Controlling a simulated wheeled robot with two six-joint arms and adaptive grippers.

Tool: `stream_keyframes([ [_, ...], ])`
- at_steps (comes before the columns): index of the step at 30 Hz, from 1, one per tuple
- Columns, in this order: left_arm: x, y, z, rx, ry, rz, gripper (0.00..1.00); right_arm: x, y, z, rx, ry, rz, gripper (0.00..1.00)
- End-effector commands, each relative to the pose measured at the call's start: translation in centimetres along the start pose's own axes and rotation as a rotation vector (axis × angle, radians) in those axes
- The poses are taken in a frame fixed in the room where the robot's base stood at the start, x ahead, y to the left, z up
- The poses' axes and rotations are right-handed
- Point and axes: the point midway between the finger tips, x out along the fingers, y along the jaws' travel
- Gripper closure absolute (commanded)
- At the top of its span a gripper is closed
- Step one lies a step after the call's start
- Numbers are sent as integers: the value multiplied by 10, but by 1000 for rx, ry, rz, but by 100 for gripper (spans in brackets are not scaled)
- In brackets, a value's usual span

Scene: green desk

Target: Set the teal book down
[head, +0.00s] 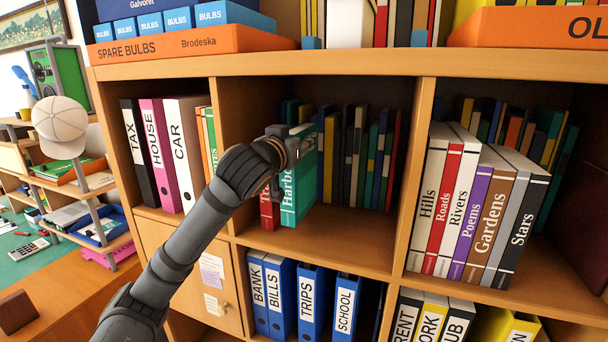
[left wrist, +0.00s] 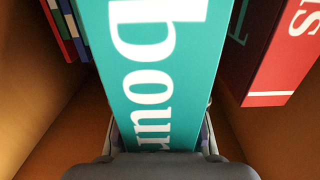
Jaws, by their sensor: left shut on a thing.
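The teal book (head: 289,203), with "Harbour" lettering partly hidden by my gripper, stands upright in the middle compartment of the bookcase. My left gripper (head: 296,150) is shut on its upper part. In the left wrist view the teal book (left wrist: 155,70) fills the middle, its spine facing the camera between the fingers. A red book (head: 269,210) stands just left of it in the head view; the red book also shows in the left wrist view (left wrist: 280,60). I cannot tell whether the teal book's bottom touches the shelf. My right gripper is not in view.
A row of books (head: 352,150) stands at the back of the same compartment. The shelf board (head: 340,240) right of the teal book is clear in front. Wooden dividers bound the compartment. Large books (head: 465,200) fill the right compartment; binders (head: 165,150) stand in the left one.

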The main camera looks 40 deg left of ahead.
Motion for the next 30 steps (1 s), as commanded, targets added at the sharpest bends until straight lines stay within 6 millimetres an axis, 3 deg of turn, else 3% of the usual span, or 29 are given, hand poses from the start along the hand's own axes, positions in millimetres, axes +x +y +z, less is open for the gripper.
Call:
stream_keyframes([
  [5, 0, 0, 5, 2, 6, -2, 100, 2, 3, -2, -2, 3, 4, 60],
  [12, 0, 0, 42, 6, 3, -1, 100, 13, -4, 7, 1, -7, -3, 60],
  [25, 0, 0, 47, 1, 6, 0, 100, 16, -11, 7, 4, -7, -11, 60],
  [26, 0, 0, 49, 0, 2, 0, 65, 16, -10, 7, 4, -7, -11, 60],
  [28, 0, 0, 48, 0, 2, 0, 57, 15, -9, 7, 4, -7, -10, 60],
  [30, 0, 0, 48, 0, 2, 0, 57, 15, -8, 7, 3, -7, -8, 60],
])
